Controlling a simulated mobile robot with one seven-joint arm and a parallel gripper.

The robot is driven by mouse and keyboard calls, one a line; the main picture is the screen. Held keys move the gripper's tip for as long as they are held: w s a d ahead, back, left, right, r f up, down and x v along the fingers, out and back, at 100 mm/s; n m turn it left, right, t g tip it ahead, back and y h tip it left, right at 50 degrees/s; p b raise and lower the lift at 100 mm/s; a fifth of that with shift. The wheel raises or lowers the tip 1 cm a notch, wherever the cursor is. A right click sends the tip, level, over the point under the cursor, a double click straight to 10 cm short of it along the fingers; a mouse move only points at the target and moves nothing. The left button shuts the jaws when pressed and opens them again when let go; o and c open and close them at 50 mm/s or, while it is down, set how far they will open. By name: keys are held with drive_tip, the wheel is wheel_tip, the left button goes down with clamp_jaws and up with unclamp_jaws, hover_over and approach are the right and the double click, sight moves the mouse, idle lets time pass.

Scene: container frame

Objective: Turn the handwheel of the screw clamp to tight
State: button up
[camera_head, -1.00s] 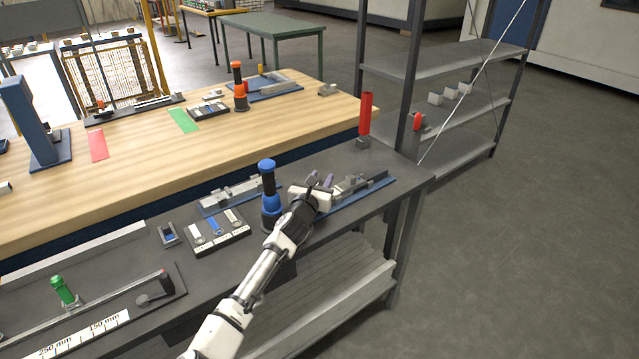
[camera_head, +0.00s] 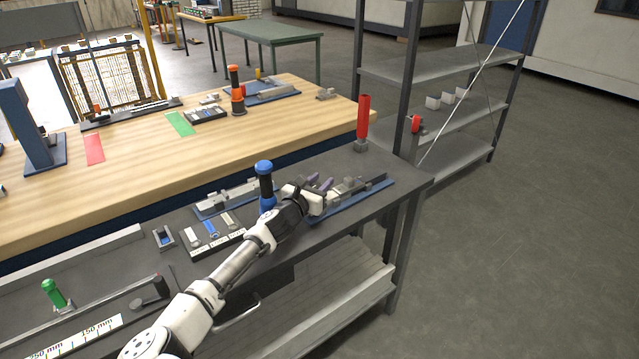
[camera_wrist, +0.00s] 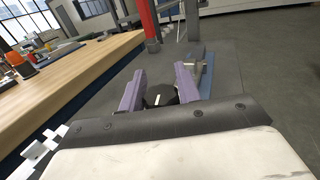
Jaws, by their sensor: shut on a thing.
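The screw clamp (camera_head: 352,186) lies on a blue base plate (camera_head: 376,187) near the right end of the dark bench. My gripper (camera_head: 320,183) is at the left end of the clamp. In the wrist view, the purple fingers of my gripper (camera_wrist: 160,82) stand on either side of the black round handwheel (camera_wrist: 158,97), which has a pale mark on its face. The fingers are shut on the handwheel. In the head view, my gripper hides the handwheel.
A blue-capped post (camera_head: 264,181) stands close to the left of my gripper. A red cylinder (camera_head: 363,117) stands behind the clamp at the bench corner. A tray with labelled slots (camera_head: 212,240) lies to the left. The bench's right end is clear.

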drive_tip(key=o, duration=1)
drive_tip(key=shift+r, duration=0.1)
drive_tip(key=shift+r, duration=0.1)
wheel_tip(320, 180, up, 20)
drive_tip(key=b, duration=0.4)
drive_tip(key=shift+d, duration=0.1)
